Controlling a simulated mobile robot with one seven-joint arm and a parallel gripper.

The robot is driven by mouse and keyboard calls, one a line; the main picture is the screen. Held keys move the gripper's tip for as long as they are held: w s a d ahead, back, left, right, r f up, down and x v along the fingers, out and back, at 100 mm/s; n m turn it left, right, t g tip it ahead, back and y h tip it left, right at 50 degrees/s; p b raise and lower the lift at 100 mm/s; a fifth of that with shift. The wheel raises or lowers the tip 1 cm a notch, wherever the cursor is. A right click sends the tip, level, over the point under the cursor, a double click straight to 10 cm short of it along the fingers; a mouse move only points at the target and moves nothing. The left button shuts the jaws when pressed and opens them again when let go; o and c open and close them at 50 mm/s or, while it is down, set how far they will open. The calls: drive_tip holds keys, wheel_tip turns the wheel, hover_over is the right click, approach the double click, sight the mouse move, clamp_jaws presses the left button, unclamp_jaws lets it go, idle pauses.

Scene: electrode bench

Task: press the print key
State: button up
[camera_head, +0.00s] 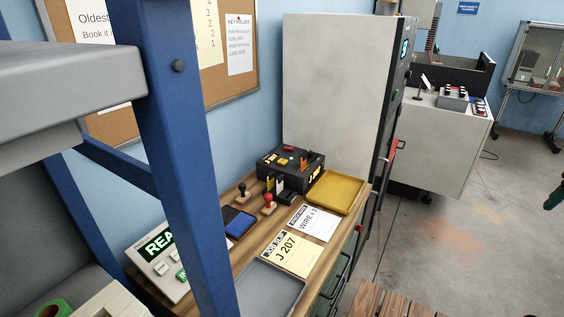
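A pale desktop unit (148,259) stands on the near left end of the wooden bench. It has a dark display with green letters starting "REA"; the rest is hidden behind a blue post. Below the display are pale keys (161,268) and a green key (181,274) at the post's edge. Only part of the green key's lettering shows, so I cannot tell for certain that it is the print key. My gripper is not recognisable in this view.
The blue post (181,130) and grey beam (60,75) block much of the left. The wooden bench (232,262) holds a grey tray (300,283), cards, stamps, a black box (290,165) and a yellow tray (340,190). A tall grey cabinet (335,90) stands behind. Floor is open at right.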

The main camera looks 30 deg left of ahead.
clamp_jaws()
idle(1.4)
